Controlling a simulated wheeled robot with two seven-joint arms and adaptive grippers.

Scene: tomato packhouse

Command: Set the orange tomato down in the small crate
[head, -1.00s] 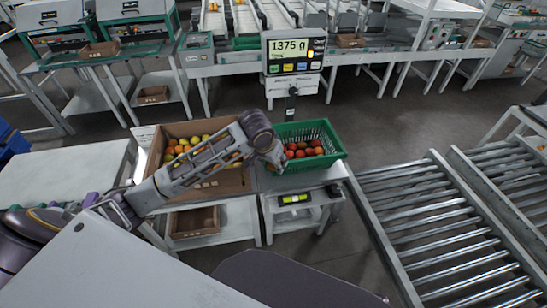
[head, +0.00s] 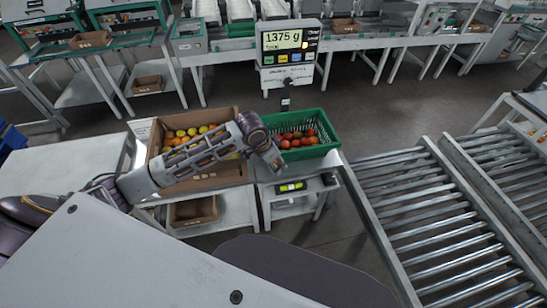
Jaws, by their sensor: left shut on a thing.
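The small green crate (head: 313,151) stands on the scale stand and holds several red and orange-red tomatoes (head: 298,138). My left gripper (head: 276,161) is at the crate's left front corner, seen from above and behind. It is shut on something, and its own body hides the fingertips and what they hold. I cannot make out the orange tomato in the grip. I cannot tell whether the gripper is over the crate's wall or just outside it. My right gripper is not in view.
A brown box (head: 158,149) of yellow and orange tomatoes stands left of the crate, partly under my left arm. The scale display (head: 289,40) behind the crate reads 1375 g. A roller conveyor (head: 430,205) lies to the right. An empty-looking white table (head: 60,165) is at left.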

